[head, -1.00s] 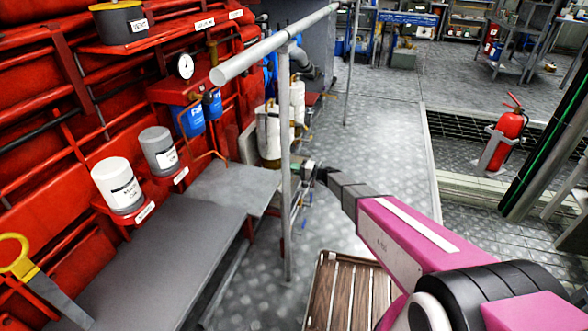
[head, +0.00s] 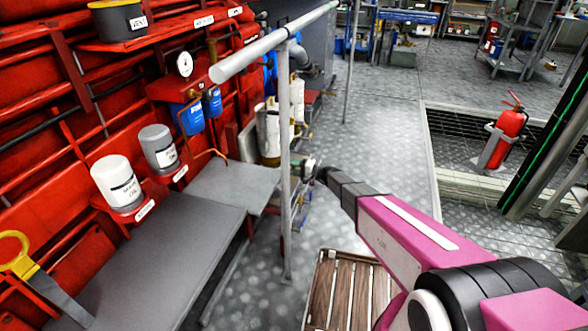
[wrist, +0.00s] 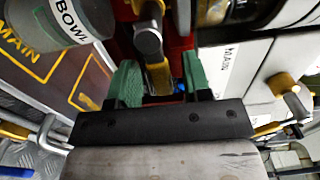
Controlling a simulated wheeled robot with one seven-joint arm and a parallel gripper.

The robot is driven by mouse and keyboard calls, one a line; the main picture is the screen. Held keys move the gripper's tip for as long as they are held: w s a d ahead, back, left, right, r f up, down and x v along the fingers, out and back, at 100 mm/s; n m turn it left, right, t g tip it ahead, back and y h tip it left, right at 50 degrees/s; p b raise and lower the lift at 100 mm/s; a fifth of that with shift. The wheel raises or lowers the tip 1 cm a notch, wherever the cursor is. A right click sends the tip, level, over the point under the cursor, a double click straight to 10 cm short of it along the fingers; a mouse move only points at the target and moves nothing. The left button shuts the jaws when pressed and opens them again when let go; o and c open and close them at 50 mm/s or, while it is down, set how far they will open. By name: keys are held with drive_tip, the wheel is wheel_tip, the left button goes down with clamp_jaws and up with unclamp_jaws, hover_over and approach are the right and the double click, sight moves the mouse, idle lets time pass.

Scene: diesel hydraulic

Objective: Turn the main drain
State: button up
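In the wrist view, my gripper (wrist: 160,85) has two green fingertips spread apart. A brass valve handle (wrist: 158,76) stands between them, with a visible gap on each side. It hangs below a grey metal knob (wrist: 148,40). A second brass valve (wrist: 285,85) sits on that panel's right side. In the head view, my gripper (head: 308,170) is low beside the red machine, just right of a grey post; the valve is too small to make out there.
A grey cylinder labelled BOWL (wrist: 75,25) is close at the upper left of the wrist view. In the head view, the grey post (head: 286,150) and handrail (head: 270,45) stand by my arm. A grey bench (head: 160,270) is left. Open floor (head: 385,130) lies behind.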

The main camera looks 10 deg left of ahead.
drive_tip(key=shift+d, duration=0.1)
drive_tip(key=d, duration=1)
drive_tip(key=shift+s+d, duration=0.3)
drive_tip(key=shift+s, duration=0.1)
drive_tip(key=s+d+r+h, duration=0.3)
drive_tip(key=s+d+h, duration=0.3)
drive_tip(key=d, duration=0.5)
drive_tip(key=s+d+r+g+h, duration=0.1)
drive_tip(key=s+d+r+h, duration=0.3)
drive_tip(key=s+d, duration=0.6)
drive_tip(key=s+d+r+n+h, duration=0.1)
drive_tip(key=s+d+r+h, duration=0.3)
drive_tip(key=s+d+h, duration=0.4)
drive_tip(key=d, duration=0.4)
drive_tip(key=shift+s+d+r+g, duration=0.15)
drive_tip(key=shift+s+d+g, duration=0.1)
drive_tip(key=shift+s+g, duration=0.05)
